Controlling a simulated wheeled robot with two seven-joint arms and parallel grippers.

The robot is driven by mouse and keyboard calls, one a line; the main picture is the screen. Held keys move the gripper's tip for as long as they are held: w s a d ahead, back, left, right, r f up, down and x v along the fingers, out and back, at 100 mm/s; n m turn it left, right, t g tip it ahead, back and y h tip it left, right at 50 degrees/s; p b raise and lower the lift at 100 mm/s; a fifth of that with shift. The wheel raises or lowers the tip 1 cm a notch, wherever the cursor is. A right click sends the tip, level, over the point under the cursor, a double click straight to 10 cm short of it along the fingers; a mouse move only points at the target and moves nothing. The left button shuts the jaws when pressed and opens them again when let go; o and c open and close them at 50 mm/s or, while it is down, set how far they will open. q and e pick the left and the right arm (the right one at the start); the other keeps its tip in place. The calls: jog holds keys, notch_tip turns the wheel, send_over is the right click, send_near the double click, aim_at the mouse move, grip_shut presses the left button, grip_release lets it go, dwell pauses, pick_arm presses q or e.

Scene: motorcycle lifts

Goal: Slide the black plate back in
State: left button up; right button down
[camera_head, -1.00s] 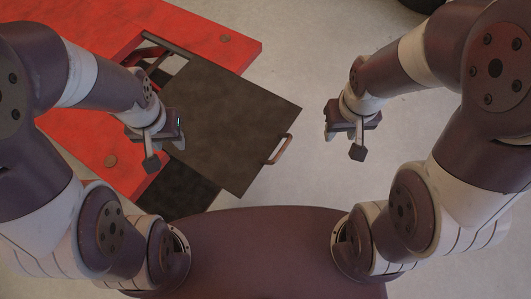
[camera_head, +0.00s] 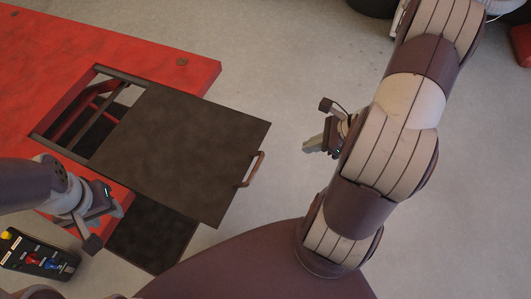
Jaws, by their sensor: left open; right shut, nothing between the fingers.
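The black plate (camera_head: 182,150) is a flat dark panel that sticks out to the right from an opening in the red lift platform (camera_head: 140,66). A copper-coloured handle (camera_head: 251,169) is on its right edge. The left part of the opening is uncovered and shows red bars inside. My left gripper (camera_head: 108,226) is open at the lower left, near the platform's front edge, apart from the plate. My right gripper (camera_head: 314,146) is shut and empty, to the right of the handle with a gap of floor between them.
A second dark panel (camera_head: 152,238) lies lower, below the plate's front edge. A control box (camera_head: 38,256) with coloured knobs is at the lower left. Grey floor (camera_head: 290,60) is clear right of the plate. A dark round object (camera_head: 372,5) is at the top edge.

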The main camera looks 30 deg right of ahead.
jog(key=w+a+r+b+x, duration=0.1)
jog(key=b+x, duration=0.1)
jog(key=x, duration=1)
jog(key=shift+a, duration=0.2)
jog(key=shift+w+b, duration=0.1)
jog(key=shift+b, duration=0.2)
jog(key=w+a, duration=0.3)
jog(key=w, duration=0.1)
jog(key=w+a+b, duration=0.1)
jog(key=w+a, duration=0.6)
jog(key=shift+w+a+b, duration=0.1)
jog(key=shift+w+b, duration=0.2)
jog(key=shift+b, duration=0.05)
jog(key=p, duration=0.2)
send_over(189, 132)
jog(key=shift+s+d+r, duration=0.1)
jog(key=shift+s+d, duration=0.1)
jog(key=shift+s, duration=0.15)
jog(key=shift+w+a, duration=0.2)
jog(key=shift+w, duration=0.15)
